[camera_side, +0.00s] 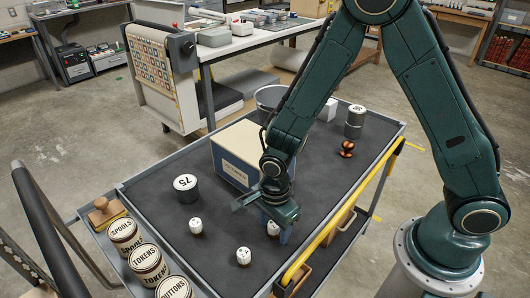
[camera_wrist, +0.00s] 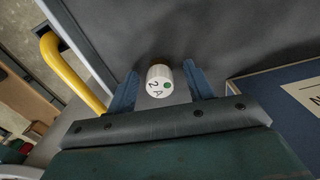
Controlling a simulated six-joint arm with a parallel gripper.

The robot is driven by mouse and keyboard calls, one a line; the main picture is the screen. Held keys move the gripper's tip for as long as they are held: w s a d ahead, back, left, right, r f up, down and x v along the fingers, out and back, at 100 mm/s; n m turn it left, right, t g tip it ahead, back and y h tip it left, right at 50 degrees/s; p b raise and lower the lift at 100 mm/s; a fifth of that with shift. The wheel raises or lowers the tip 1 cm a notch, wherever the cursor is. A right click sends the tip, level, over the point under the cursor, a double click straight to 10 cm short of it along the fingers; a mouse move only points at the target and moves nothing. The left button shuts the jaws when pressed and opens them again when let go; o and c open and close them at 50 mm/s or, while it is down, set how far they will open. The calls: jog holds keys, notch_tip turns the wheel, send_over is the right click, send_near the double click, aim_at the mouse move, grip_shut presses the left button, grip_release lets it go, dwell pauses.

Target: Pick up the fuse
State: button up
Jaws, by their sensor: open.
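A white fuse (camera_wrist: 158,82) with a "2A" mark and a green dot sits between the blue fingers of my gripper (camera_wrist: 161,80) in the wrist view. The fingers are open, with a visible gap on each side of it. In the side view my gripper (camera_side: 273,226) is low over the dark cart top, and the same fuse (camera_side: 273,229) is partly hidden by a finger. Two similar small white pieces, one at left (camera_side: 196,226) and one nearer the front (camera_side: 244,254), stand apart on the mat; their marks are too small to read.
A cream and blue box (camera_side: 235,160) stands close behind my gripper. A weight marked 75 (camera_side: 186,190) is at left. Another weight (camera_side: 355,122) and an orange-brown knobbed object (camera_side: 347,148) are at the back right. Labelled tins (camera_side: 147,262) line the left tray. A yellow rail (camera_side: 330,226) edges the cart.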

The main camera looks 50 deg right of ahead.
dwell(0.4)
jog(key=c, duration=1.1)
jog(key=shift+o, duration=0.2)
jog(key=shift+r, duration=0.15)
notch_tip(320, 180, up, 20)
dwell(0.5)
